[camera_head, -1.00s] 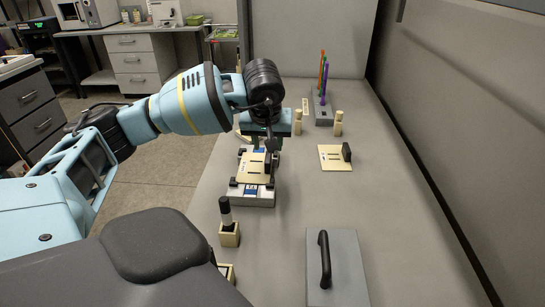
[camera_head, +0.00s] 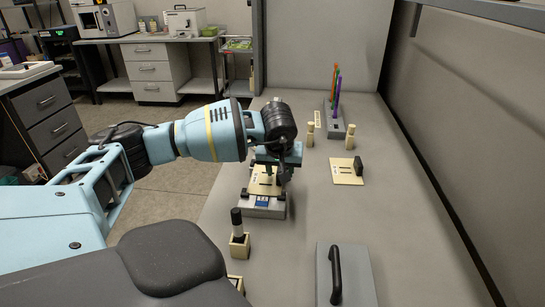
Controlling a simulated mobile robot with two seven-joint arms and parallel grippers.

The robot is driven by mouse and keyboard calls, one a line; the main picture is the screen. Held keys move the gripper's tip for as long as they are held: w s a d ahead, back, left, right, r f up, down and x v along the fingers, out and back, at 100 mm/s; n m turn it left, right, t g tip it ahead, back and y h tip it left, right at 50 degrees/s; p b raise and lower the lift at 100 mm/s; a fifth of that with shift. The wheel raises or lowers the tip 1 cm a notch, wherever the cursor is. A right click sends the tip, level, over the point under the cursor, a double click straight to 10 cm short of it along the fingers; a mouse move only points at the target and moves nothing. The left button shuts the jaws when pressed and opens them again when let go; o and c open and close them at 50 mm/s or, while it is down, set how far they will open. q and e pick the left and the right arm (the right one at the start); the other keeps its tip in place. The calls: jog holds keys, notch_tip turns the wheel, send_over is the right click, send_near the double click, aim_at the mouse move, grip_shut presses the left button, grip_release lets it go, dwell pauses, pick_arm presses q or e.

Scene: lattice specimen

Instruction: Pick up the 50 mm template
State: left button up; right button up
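Two cream plates with dark slots are in the head view. One plate (camera_head: 347,172) lies flat on the bench at the right, with a black block-like handle (camera_head: 359,166) at its right edge. The other plate (camera_head: 259,187) lies on a white and grey fixture (camera_head: 262,209). I cannot read which plate is the 50 mm template. My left gripper (camera_head: 271,174) is over the far part of the plate on the fixture. Its fingers are small and partly hidden, so I cannot tell their opening or whether they touch anything. My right gripper is not in view.
A grey block with a black handle (camera_head: 336,274) lies at the front. A cream holder with a black-capped item (camera_head: 238,239) stands front left. Cream pegs (camera_head: 310,134) and a grey holder with coloured sticks (camera_head: 337,118) stand behind.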

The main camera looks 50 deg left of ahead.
pick_arm(q)
jog(key=shift+a+f, duration=0.1)
jog(key=shift+f, duration=0.15)
grip_shut()
jog(key=shift+r, duration=0.15)
notch_tip(320, 180, up, 10)
jog(key=shift+f, duration=0.1)
dwell(0.5)
